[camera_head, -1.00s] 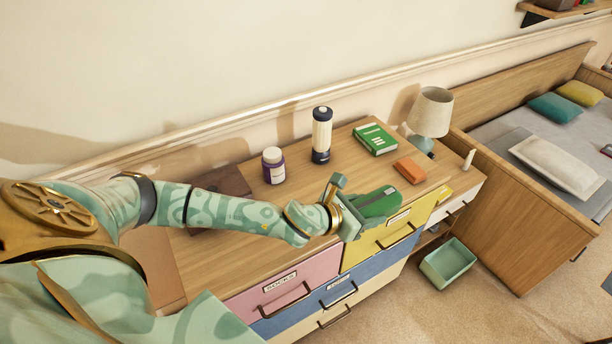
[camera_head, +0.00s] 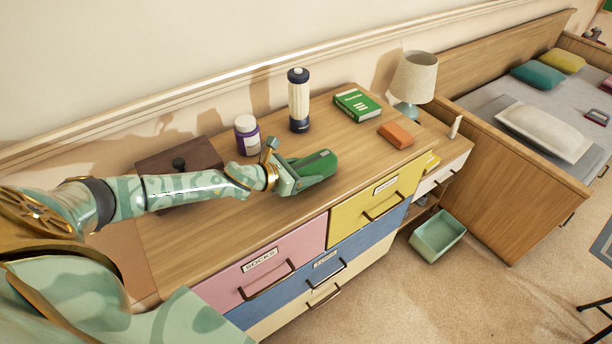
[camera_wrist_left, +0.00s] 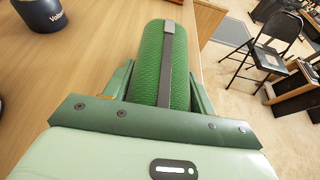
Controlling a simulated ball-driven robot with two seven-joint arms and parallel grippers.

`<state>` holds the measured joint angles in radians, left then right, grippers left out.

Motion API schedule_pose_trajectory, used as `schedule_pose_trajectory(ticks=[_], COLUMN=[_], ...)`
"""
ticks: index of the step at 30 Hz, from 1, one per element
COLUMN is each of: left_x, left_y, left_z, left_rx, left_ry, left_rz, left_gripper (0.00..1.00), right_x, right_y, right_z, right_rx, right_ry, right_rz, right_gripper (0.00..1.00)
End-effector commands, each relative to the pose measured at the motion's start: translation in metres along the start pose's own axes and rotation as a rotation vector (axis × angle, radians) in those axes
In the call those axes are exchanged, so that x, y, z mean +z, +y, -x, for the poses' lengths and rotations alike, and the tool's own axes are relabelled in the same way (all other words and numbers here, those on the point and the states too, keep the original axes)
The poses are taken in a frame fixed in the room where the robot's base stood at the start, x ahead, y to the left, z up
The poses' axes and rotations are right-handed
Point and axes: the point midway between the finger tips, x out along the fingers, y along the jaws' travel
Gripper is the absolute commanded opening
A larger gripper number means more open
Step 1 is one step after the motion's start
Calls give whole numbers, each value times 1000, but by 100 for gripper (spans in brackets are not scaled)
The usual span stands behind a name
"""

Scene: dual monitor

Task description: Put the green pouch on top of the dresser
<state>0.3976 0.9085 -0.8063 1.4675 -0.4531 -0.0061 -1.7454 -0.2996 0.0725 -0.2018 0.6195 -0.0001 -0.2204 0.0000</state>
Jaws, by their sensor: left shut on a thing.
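The green pouch (camera_head: 316,167) is in my left gripper (camera_head: 298,176), over the wooden top of the dresser (camera_head: 270,220). In the left wrist view the pouch (camera_wrist_left: 166,70) is a textured green roll with a dark strap, between the two green fingers. My left gripper is shut on it. I cannot tell whether the pouch touches the dresser top or is slightly above it. The dresser has pink, yellow, blue and cream drawers below. My right gripper is not in view.
Bare wood lies in front of the gripper.

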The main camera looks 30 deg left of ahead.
Motion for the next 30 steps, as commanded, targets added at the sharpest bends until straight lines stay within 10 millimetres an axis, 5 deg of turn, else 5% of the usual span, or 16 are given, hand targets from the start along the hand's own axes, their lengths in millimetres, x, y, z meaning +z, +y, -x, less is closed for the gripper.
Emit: schedule_pose_trajectory(ticks=[13, 14, 16, 26, 30], left_x=[-9, -9, -8, -4, -6], left_y=[1, 1, 1, 1, 0], left_z=[-4, -4, -4, -2, 18], left_rx=[2, 2, 2, 2, 2], left_ry=[-2, -2, -2, -3, 1], left_rz=[-1, -1, -1, -2, -1], left_gripper=[30, 62, 78, 78, 78], right_x=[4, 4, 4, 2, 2], right_y=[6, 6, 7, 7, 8], right_z=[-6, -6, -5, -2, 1], right_rx=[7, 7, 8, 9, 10], right_ry=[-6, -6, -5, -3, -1], right_rz=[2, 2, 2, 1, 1], right_gripper=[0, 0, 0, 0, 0])
